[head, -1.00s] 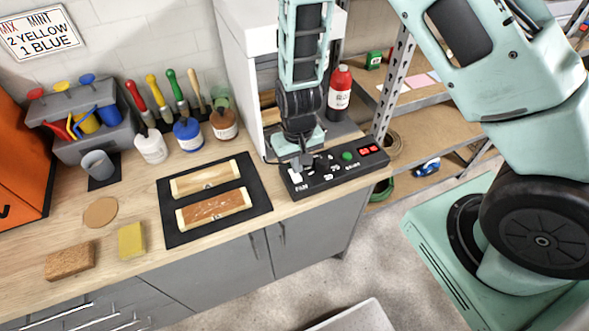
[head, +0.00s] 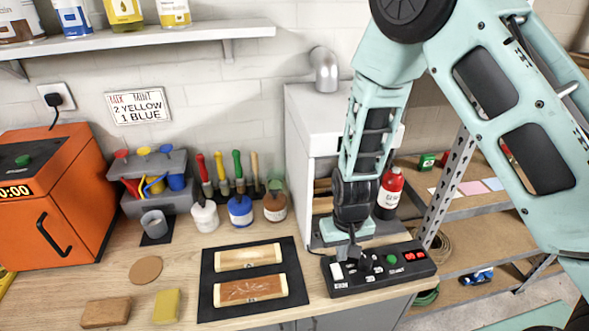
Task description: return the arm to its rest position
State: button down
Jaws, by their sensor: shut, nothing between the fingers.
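My gripper (head: 352,254) hangs from my mint-green arm at the right half of the head view. It points down over the black control panel (head: 385,270), close to its left part. The fingertips are small and partly blend with the panel's dark knobs, so I cannot tell whether they touch it. The fingers look shut, with nothing seen between them. The panel carries white, green and red buttons and lies at the worktop's right end.
A white cabinet (head: 310,135) stands right behind my gripper. A red bottle (head: 389,194) is close on its right. A black mat (head: 207,290) with two wooden pieces lies to the left. A metal shelf post (head: 447,185) rises at the right. A wall shelf (head: 150,38) hangs above.

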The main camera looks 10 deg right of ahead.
jog(key=s+a+r+n+y+b, duration=0.2)
jog(key=s+a+r+n+b, duration=0.2)
jog(key=s+a+r+b, duration=0.45)
jog(key=s+d+r+n+b, duration=0.1)
jog(key=s+n+b, duration=0.1)
jog(key=s, duration=0.3)
jog(key=s+d+r+n+h+b, duration=0.1)
jog(key=s+b, duration=0.1)
jog(key=s, duration=0.4)
jog(key=shift+s+r+n, duration=0.25)
jog(key=shift+n, duration=0.15)
jog(key=shift+d, duration=0.1)
